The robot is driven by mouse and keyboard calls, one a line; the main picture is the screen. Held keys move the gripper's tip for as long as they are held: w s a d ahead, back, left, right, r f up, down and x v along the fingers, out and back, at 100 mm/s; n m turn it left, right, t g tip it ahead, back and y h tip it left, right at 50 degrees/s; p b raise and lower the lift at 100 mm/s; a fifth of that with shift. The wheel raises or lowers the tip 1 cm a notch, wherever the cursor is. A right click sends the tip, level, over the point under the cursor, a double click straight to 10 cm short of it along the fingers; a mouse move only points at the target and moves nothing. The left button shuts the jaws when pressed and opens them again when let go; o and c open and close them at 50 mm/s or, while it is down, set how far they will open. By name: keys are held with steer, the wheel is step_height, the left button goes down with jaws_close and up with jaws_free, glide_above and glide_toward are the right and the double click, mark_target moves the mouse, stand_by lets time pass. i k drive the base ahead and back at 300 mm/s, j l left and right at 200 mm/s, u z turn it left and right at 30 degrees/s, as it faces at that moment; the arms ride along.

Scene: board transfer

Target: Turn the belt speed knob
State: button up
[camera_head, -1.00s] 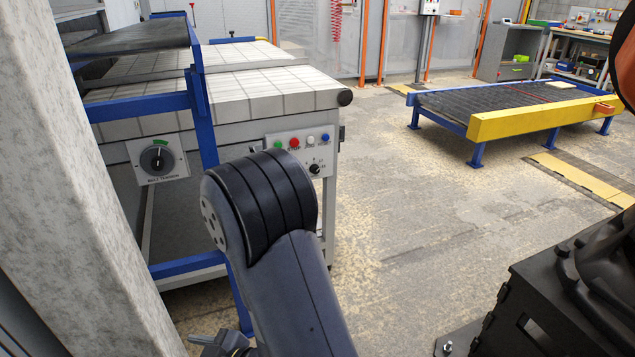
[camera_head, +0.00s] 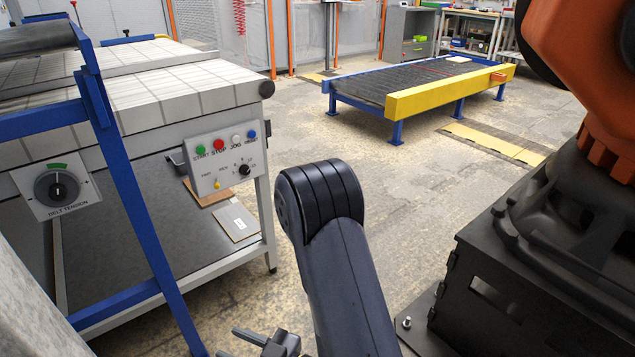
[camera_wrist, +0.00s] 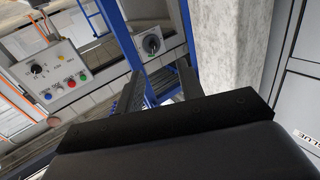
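The control panel (camera_head: 222,160) on the conveyor's front carries a small black knob (camera_head: 244,170) with scale marks, below a row of coloured buttons. A larger black knob on a plate labelled BELT TENSION (camera_head: 57,188) sits to its left. In the wrist view the panel's small knob (camera_wrist: 37,69) is at the left and the tension knob (camera_wrist: 151,44) is near the top middle. My gripper (camera_head: 230,343) is low in the head view, below the panel and apart from both knobs. Its two fingers (camera_wrist: 160,76) are spread with nothing between them.
A blue frame post (camera_head: 125,190) stands between the two knobs. A grey pillar (camera_wrist: 225,50) is close at right in the wrist view. An orange robot arm (camera_head: 610,110) on a black base stands at the right. A yellow-ended low conveyor (camera_head: 450,92) is behind; open floor lies between.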

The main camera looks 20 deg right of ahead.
mark_target(244, 169)
steer(key=i+j+z, duration=0.15)
steer(key=i+z, duration=0.35)
steer(key=i+j+z, duration=0.3)
steer(key=z, duration=0.2)
steer(key=i+j, duration=0.55)
